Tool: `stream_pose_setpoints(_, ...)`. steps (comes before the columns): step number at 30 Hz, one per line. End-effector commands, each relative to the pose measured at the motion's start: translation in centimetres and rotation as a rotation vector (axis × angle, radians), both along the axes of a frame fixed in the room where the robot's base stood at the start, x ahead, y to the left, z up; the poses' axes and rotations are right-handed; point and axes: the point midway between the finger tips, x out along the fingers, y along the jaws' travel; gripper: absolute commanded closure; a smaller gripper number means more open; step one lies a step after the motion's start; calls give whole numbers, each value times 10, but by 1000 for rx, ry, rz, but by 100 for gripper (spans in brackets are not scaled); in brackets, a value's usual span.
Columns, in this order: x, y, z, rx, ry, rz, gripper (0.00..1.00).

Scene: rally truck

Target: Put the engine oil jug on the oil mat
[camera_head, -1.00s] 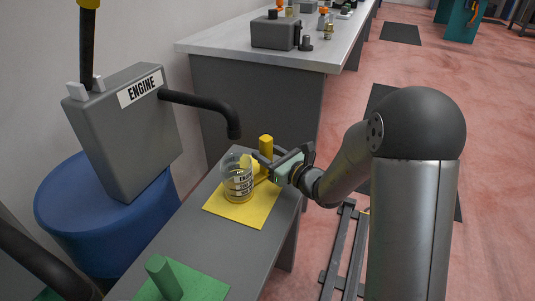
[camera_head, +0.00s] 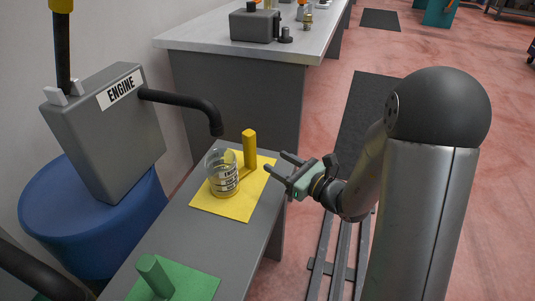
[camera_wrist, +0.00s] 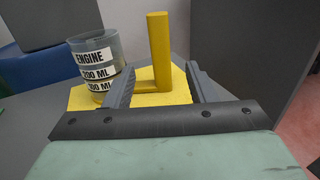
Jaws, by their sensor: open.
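The engine oil jug (camera_head: 223,176) is a clear beaker with black-on-white labels, a yellow base part and a tall yellow post handle (camera_head: 250,149). It stands upright on the yellow oil mat (camera_head: 232,204). In the wrist view the jug (camera_wrist: 97,62) is at the left, its "ENGINE" and "ML" labels readable, and the handle (camera_wrist: 160,52) rises near the middle above the mat (camera_wrist: 180,86). My gripper (camera_head: 280,166) is open and empty, to the right of the jug and apart from the handle. In the wrist view its fingers (camera_wrist: 160,88) point toward the handle.
A grey "ENGINE" can (camera_head: 105,135) with a black spout sits on a blue drum (camera_head: 95,220) at the left. A green mat (camera_head: 195,283) with a green post (camera_head: 154,274) lies on the near bench. A second bench (camera_head: 235,85) stands behind. Free floor lies right.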

Motion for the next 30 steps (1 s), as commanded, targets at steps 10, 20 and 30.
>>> stream_pose_setpoints(10, -22, 6, 3, -48, -13, 80, 49)
stream_pose_setpoints(20, -187, 53, -15, -708, -253, 899, 49)
stream_pose_setpoints(30, -258, -59, -40, -1521, -639, 1628, 49)
